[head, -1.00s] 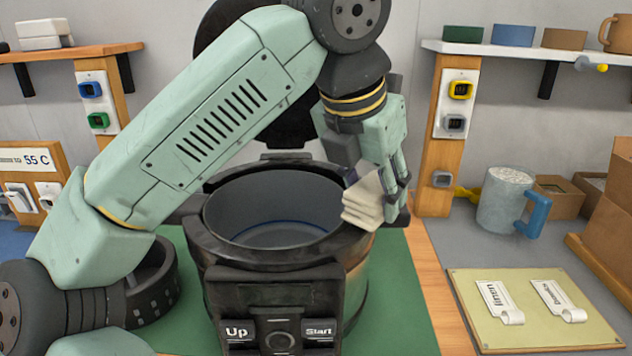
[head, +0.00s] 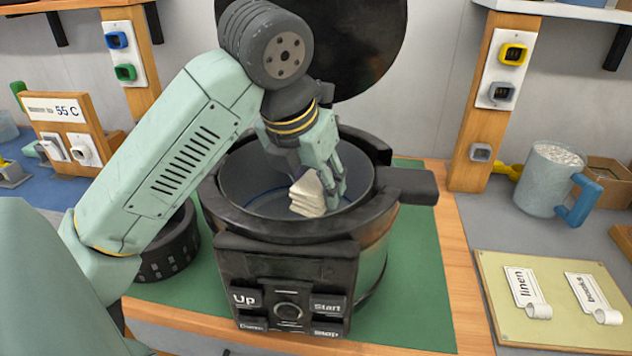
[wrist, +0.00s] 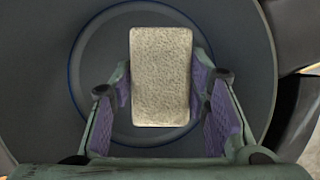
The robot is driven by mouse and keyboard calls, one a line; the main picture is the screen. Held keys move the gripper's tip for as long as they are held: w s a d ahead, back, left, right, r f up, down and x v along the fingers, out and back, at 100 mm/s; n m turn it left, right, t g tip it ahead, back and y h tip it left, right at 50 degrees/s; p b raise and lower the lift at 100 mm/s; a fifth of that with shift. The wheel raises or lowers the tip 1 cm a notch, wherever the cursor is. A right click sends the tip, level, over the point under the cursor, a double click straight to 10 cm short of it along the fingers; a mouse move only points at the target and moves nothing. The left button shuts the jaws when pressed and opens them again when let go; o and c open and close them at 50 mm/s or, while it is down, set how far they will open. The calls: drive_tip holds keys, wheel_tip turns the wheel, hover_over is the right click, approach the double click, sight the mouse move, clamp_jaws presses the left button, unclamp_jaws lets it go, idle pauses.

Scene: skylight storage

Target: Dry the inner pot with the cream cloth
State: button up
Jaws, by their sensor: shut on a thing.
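The cooker stands on a green mat with its black lid (head: 350,50) raised behind it. Its grey inner pot (head: 240,175) sits inside the dark rim and looks empty apart from my gripper and the cloth. My gripper (head: 325,190) reaches down into the pot's opening, shut on the folded cream cloth (head: 307,195). In the wrist view the cloth (wrist: 161,75) sits between the purple-padded fingers, over the round pot floor (wrist: 100,70). I cannot tell whether the cloth touches the pot.
A dark round basket (head: 170,250) stands left of the cooker. A blue-handled mug (head: 545,180) and a tan board (head: 510,315) with paper labels lie to the right. The cooker's side handle (head: 405,187) juts right. Wooden posts stand behind on both sides.

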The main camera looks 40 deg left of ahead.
sight(293, 207)
drive_tip(key=shift+f+b, duration=0.15)
drive_tip(key=shift+b, duration=0.35)
wheel_tip(293, 207, down, 5)
drive_tip(key=b, duration=0.4)
drive_tip(key=shift+b, duration=0.35)
drive_tip(key=shift+b, duration=0.5)
idle(0.3)
drive_tip(key=shift+s+a, duration=0.5)
drive_tip(key=shift+a, duration=0.25)
drive_tip(key=shift+s+a, duration=0.5)
drive_tip(key=shift+a, duration=0.25)
drive_tip(key=shift+f+b, duration=0.9)
drive_tip(key=shift+b, duration=0.25)
idle(0.4)
drive_tip(key=shift+w+d+b, duration=0.2)
drive_tip(key=shift+w+d, duration=0.45)
drive_tip(key=shift+d, duration=0.35)
drive_tip(key=shift+w+d+b, duration=0.25)
drive_tip(key=shift+w+d, duration=0.4)
drive_tip(key=shift+d, duration=0.35)
drive_tip(key=shift+w+d+b, duration=0.2)
drive_tip(key=shift+w+d, duration=0.45)
drive_tip(key=shift+d, duration=0.35)
